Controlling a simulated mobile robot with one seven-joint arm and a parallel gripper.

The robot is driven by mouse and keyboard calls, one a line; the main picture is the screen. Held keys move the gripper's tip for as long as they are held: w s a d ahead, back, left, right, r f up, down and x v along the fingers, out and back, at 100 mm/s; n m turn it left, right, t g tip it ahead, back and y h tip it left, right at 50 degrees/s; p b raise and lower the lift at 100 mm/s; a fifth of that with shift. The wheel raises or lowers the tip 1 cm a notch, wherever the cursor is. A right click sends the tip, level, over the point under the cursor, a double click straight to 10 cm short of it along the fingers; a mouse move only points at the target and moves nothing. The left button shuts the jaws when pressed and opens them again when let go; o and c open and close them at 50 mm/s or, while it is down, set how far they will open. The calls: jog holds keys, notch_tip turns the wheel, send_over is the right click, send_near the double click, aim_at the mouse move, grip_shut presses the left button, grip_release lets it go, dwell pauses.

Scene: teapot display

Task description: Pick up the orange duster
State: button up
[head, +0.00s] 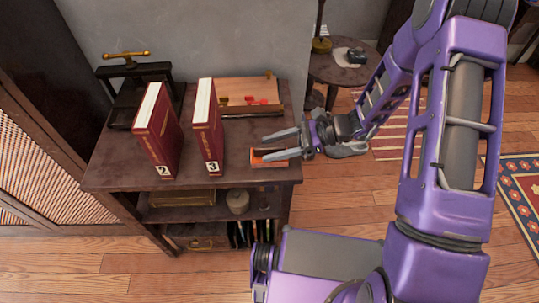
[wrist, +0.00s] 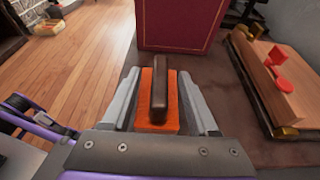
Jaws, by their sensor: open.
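The orange duster (wrist: 146,112) has an orange base with a dark brown handle on top.
Two upright red books, marked 2 (head: 164,145) and 3 (head: 207,135), stand left of the duster; book 3 is just ahead of my fingertips. A wooden board with red pieces (head: 240,92) lies behind. A black press (head: 130,85) stands at the back left. A round side table (head: 330,70) is beyond.

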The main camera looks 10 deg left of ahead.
aim_at(270, 147)
jog(key=shift+s+a+f, duration=0.15)
jog(key=shift+a+f, duration=0.05)
jog(key=shift+a, duration=0.3)
grip_shut()
jog(key=shift+r, duration=0.15)
notch_tip(270, 147, up, 10)
jog(key=shift+f+p, duration=0.1)
jog(key=shift+p, duration=0.95)
